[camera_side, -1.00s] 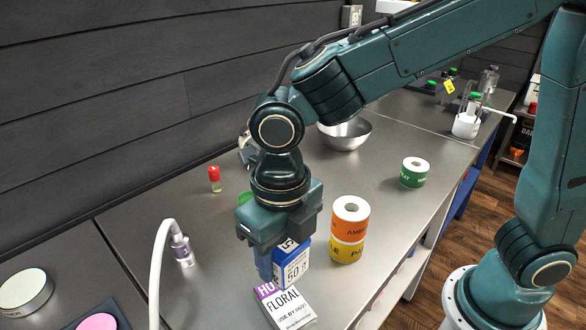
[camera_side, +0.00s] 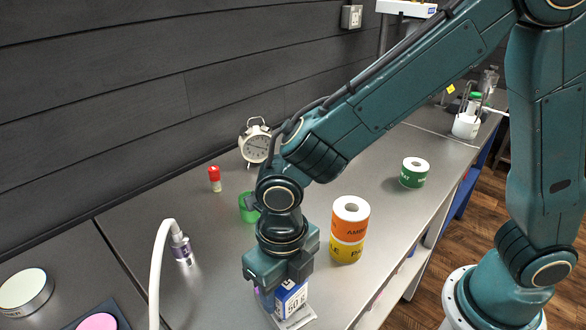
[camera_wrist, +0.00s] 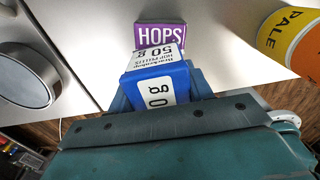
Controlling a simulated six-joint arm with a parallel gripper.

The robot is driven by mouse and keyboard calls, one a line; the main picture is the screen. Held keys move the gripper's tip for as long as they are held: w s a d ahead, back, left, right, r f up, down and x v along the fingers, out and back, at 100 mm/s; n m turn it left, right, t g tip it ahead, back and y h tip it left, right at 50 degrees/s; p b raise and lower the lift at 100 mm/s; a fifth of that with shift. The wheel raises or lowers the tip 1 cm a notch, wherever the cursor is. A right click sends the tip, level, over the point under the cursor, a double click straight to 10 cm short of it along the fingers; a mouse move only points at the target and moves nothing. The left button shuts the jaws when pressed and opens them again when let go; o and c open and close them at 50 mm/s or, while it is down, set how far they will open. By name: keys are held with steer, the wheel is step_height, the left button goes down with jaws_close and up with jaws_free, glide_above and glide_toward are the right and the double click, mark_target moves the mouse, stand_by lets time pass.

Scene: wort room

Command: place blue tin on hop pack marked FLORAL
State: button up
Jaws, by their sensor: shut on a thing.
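The blue tin (camera_side: 291,299) has a white label reading 50 g. My gripper (camera_side: 280,294) is shut on it, low over the hop pack. The hop pack (camera_side: 301,319) lies on the bench under the tin, and now only its pale edge shows in the side view. Its FLORAL marking is covered now. In the wrist view the blue tin (camera_wrist: 160,88) is in front of my gripper, with the purple HOPS panel (camera_wrist: 160,36) beyond it. I cannot tell whether the tin touches the pack.
A stacked orange and yellow label roll pair (camera_side: 348,235) stands close right of my gripper. A green cup (camera_side: 248,208) and red-capped vial (camera_side: 215,180) stand behind. A white hose (camera_side: 157,270) is at left. An alarm clock (camera_side: 256,145) stands by the wall.

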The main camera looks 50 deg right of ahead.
steer(key=shift+f, duration=0.25)
steer(key=o, duration=1)
step_height(320, 180, up, 12)
steer(key=shift+r, duration=0.2)
stand_by(0.7)
